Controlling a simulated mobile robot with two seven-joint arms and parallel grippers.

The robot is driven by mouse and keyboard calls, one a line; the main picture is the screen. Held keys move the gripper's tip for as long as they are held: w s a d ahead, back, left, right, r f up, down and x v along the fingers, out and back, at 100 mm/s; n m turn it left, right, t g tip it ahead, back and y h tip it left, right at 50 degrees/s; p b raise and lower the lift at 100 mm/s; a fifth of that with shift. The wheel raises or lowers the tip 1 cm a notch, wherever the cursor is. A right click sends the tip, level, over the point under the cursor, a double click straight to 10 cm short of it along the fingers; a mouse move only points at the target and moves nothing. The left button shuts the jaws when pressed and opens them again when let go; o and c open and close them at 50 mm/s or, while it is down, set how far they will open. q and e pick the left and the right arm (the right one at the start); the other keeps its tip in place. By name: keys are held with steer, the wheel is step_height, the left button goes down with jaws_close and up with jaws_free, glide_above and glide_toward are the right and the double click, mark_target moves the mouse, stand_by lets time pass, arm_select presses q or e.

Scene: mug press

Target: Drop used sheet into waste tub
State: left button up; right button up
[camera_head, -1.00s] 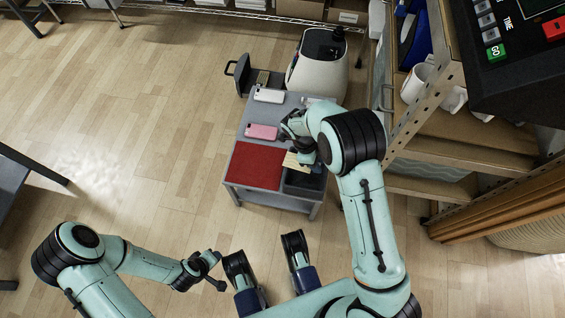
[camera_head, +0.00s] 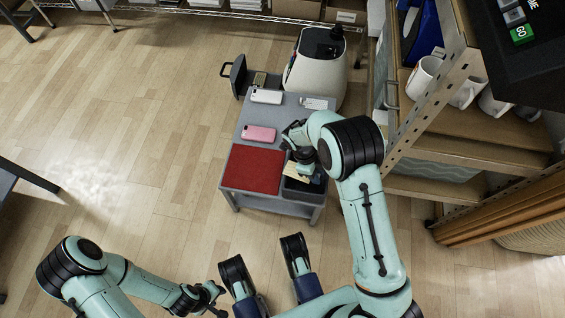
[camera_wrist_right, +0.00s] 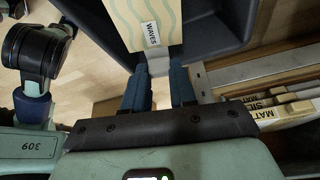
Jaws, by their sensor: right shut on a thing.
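The used sheet (camera_wrist_right: 147,22) is pale tan with green wavy lines and a "WAVES" label in the right wrist view. A small part of it (camera_head: 296,183) shows in the head view. My right gripper (camera_wrist_right: 160,85) is shut on the sheet's grey tab end. It holds the sheet over the dark waste tub (camera_wrist_right: 213,40), which stands at the front right of the grey table (camera_head: 273,203). In the head view my right wrist hides part of the tub. My left gripper (camera_head: 208,294) is low at the left, away from the table; its fingers are too small to judge.
On the table are a red mat (camera_head: 253,171), a pink phone case (camera_head: 259,134), a white one (camera_head: 267,96) and a pale item (camera_head: 314,103). A white machine (camera_head: 315,72) stands behind. A shelf with mugs (camera_head: 424,77) is close on the right.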

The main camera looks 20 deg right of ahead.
arm_select(q)
steer(key=shift+s+a+f, duration=0.1)
steer(key=shift+s+f, duration=0.05)
steer(key=shift+s, duration=0.2)
arm_select(e)
steer(key=shift+f, duration=0.2)
steer(key=o, duration=1)
arm_select(q)
steer(key=shift+w, duration=0.1)
arm_select(e)
steer(key=shift+r, duration=0.1)
arm_select(q)
steer(key=w+d+r+t+p, duration=0.1)
steer(key=w+r+t+p, duration=0.1)
steer(key=w+r, duration=0.3)
steer(key=shift+w+r+t+p, duration=0.2)
steer(key=shift+w+t+p, duration=0.1)
steer(key=shift+w+p, duration=0.7)
arm_select(e)
steer(key=v, duration=1.3)
steer(key=shift+d+r, duration=0.1)
steer(key=shift+r, duration=0.1)
arm_select(q)
steer(key=shift+w, duration=0.1)
